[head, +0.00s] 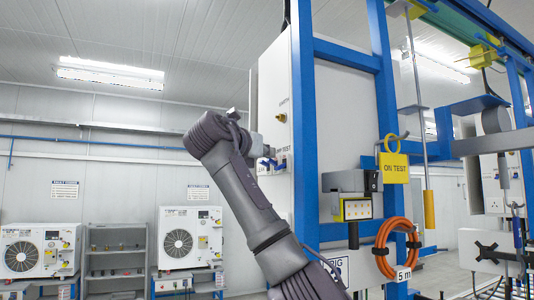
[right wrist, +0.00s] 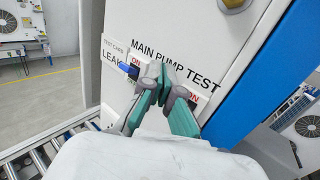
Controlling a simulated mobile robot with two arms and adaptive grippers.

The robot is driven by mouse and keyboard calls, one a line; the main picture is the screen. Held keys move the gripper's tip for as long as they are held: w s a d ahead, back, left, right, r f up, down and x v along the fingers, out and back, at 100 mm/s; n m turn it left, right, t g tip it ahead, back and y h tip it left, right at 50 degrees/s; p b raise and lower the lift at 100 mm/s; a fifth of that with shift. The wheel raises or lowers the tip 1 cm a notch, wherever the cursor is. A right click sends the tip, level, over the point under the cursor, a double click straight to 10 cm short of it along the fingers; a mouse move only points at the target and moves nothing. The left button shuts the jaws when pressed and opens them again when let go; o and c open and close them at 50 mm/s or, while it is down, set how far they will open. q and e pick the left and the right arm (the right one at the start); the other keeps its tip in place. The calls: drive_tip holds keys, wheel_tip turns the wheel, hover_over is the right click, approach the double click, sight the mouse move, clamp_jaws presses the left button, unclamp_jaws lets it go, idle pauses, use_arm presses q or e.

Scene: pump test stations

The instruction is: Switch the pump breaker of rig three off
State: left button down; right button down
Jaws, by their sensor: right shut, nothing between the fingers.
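The white breaker cabinet (head: 273,92) of the rig stands at the centre of the head view, beside a blue frame post. In the right wrist view its front panel (right wrist: 232,48) carries the lettering MAIN PUMP TEST and LEAK and two red ON labels. A blue breaker lever (right wrist: 130,70) shows at the left ON label. My fingers cover the area below the right ON label, so any lever there is hidden. My right gripper (right wrist: 163,74) is shut and empty, its green fingertips close to the panel; contact cannot be told. My left gripper is not in view.
A blue post (head: 304,130) stands just right of the cabinet. A yellow ON TEST tag (head: 393,167), a box with a yellow front (head: 357,209) and a coiled orange hose (head: 396,248) hang further right. Fan units (head: 189,237) stand along the back wall.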

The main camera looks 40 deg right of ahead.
drive_tip(key=shift+f+b, duration=0.35)
drive_tip(key=shift+f, duration=0.2)
drive_tip(key=shift+a+f+b, duration=0.35)
drive_tip(key=shift+f+b, duration=0.05)
drive_tip(key=shift+b, duration=0.05)
drive_tip(key=shift+d+r, duration=0.1)
drive_tip(key=w+a+r+p, duration=0.1)
drive_tip(key=w+a+p, duration=0.1)
drive_tip(key=a, duration=0.5)
drive_tip(key=shift+w+p, duration=0.25)
drive_tip(key=shift+p, duration=0.25)
drive_tip(key=shift+f, duration=0.1)
